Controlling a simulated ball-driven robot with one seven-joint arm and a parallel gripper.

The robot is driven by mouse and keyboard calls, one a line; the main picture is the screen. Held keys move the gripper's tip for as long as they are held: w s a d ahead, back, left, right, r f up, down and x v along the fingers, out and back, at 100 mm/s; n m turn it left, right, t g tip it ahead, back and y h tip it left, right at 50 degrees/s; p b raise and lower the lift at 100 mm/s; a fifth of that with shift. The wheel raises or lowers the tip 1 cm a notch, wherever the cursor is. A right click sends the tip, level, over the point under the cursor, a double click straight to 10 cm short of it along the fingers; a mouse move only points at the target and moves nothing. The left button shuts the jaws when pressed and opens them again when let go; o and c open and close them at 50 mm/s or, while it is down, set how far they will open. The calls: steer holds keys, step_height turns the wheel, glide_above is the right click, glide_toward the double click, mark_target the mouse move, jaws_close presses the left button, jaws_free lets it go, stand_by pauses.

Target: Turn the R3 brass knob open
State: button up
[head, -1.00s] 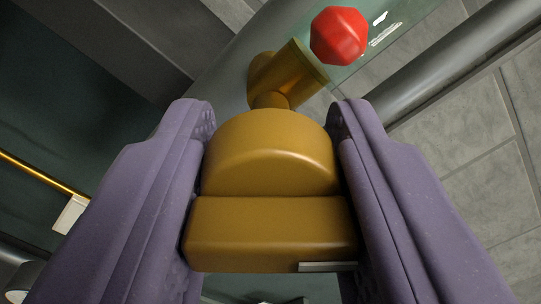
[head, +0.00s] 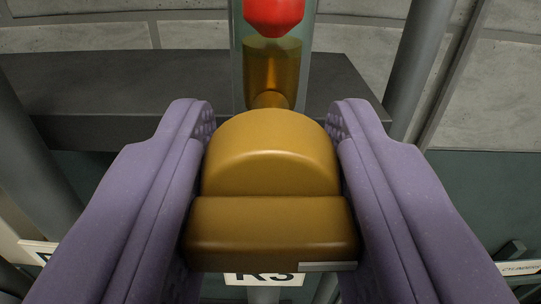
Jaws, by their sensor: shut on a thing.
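The brass knob (head: 270,160) fills the middle of the head view, with a rounded upper part and a block-like lower part. My gripper (head: 270,125) has its two purple fingers on the left and right sides of the knob and is shut on it. A short brass stem (head: 270,99) runs from the knob to a brass body (head: 272,70) behind it. A white label (head: 264,279) reading R3, partly hidden by the knob, shows below it.
A red faceted part (head: 274,15) sits above the brass body, in front of or inside a clear tube. A dark grey ledge (head: 120,90) lies behind. Grey pipes (head: 405,75) stand at the right and left. Other labels (head: 518,268) show at the lower edges.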

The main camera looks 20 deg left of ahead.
mark_target(273, 267)
stand_by(0.4)
steer(key=o, duration=1)
steer(key=b+v, duration=0.1)
steer(key=v, duration=0.6)
steer(key=shift+s+d, duration=0.15)
steer(key=shift+s, duration=0.2)
